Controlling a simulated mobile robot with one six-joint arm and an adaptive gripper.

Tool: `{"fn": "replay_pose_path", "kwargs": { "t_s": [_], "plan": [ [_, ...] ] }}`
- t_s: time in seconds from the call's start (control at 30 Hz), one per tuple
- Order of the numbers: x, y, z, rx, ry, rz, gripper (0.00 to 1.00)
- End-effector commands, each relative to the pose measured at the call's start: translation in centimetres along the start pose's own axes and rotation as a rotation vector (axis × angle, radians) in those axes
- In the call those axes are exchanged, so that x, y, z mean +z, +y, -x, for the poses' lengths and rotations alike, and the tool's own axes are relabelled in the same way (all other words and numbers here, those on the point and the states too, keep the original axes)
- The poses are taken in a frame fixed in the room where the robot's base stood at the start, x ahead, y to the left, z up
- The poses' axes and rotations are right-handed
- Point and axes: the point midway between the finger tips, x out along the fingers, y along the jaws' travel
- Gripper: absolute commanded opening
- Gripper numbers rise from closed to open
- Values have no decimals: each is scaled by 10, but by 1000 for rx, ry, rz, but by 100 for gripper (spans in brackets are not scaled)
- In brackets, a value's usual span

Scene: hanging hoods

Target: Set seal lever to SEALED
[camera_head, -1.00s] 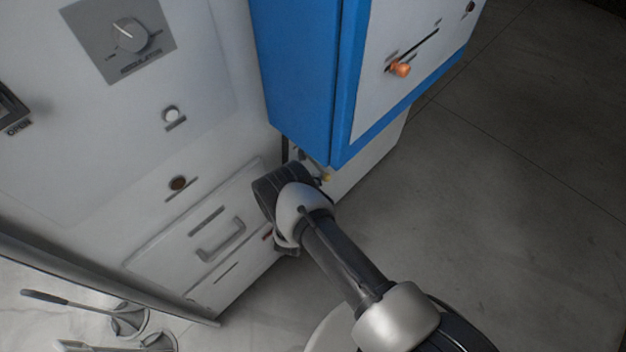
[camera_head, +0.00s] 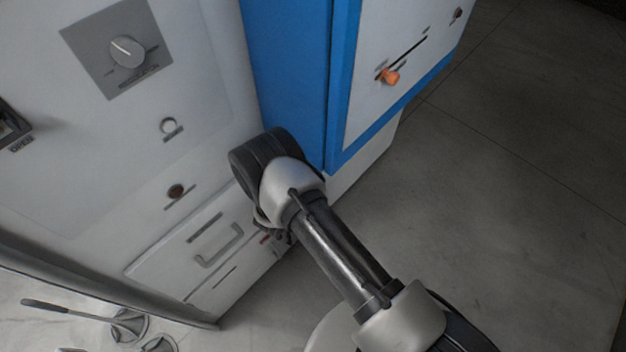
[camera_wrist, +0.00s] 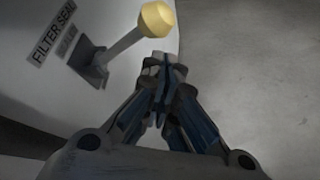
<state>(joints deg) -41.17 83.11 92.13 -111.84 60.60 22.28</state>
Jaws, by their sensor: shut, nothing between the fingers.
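The seal lever (camera_wrist: 124,43) shows in the wrist view as a grey rod with a yellow ball knob (camera_wrist: 156,19). It rises from a dark base on a pale panel, tilted up and to the right. A label reading "FILTER SEAL" (camera_wrist: 52,33) is beside the base, with a smaller plate that I cannot read clearly. My gripper (camera_wrist: 165,62) is shut and empty, just below and to the right of the knob in the picture, apparently apart from it. In the head view my arm hides the lever and most of the gripper.
A blue cabinet (camera_head: 290,75) stands right of the white panel, with an orange knob (camera_head: 389,77) on its front. The white panel carries a dial (camera_head: 127,51) and a drawer handle (camera_head: 220,246). Open grey floor (camera_head: 500,200) lies to the right.

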Motion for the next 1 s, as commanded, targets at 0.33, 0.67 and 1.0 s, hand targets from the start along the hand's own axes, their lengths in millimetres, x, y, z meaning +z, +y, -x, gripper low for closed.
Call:
{"fn": "replay_pose_path", "kwargs": {
  "t_s": [0.33, 0.67, 1.0],
  "plan": [
    [7, 4, 4, 2, -1, -2, 0],
    [13, 7, 8, 2, -1, -2, 0],
    [4, 6, 4, 2, -1, -3, 0]
  ]
}}
